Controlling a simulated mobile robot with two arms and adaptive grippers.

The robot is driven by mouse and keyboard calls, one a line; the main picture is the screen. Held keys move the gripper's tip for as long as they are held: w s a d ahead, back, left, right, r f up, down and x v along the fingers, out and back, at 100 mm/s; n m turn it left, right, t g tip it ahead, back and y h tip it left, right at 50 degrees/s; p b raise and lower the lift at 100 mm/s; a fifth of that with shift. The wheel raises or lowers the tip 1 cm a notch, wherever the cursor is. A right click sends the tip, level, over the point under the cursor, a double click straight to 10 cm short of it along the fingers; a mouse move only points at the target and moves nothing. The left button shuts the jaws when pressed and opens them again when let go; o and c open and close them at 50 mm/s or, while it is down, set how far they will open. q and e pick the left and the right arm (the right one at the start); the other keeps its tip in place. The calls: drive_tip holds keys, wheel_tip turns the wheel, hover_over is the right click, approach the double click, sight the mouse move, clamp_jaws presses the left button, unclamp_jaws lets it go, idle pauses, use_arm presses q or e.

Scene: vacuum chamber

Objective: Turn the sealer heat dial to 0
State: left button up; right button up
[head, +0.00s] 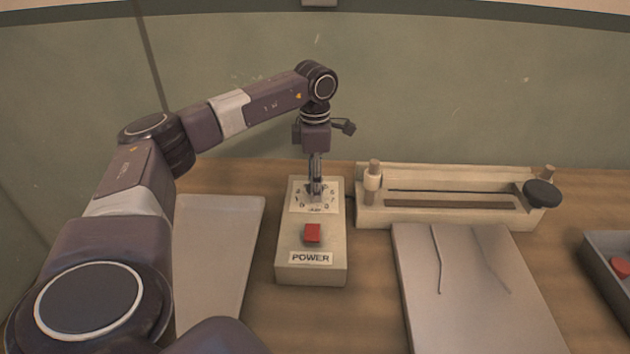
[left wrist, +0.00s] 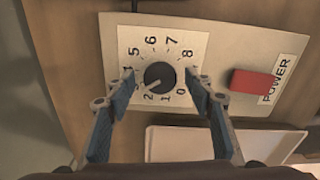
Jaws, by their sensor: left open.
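The heat dial (left wrist: 160,77) is a round black knob on a white plate with printed numbers, on the cream sealer control box (head: 290,262). A pale mark on the knob points to the lower left in the left wrist view, near the 2 and 3. The 0 is at the knob's lower right there. My left gripper (head: 316,190) points down over the dial. In the left wrist view its two blue-grey fingers (left wrist: 160,76) stand open on either side of the knob, with a visible gap to each side. In the head view the gripper mostly hides the knob. My right gripper is not in view.
A red power button (head: 312,233) sits on the same box, in front of the dial. A pale tray (head: 215,250) lies to the left. The sealer bar unit (head: 450,215) and a grey board (head: 470,300) are to the right, with a grey bin (head: 605,250) at the far right.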

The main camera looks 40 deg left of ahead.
use_arm(q)
drive_tip(key=shift+c, duration=1)
drive_tip(key=c, duration=1)
drive_tip(key=shift+o, duration=0.2)
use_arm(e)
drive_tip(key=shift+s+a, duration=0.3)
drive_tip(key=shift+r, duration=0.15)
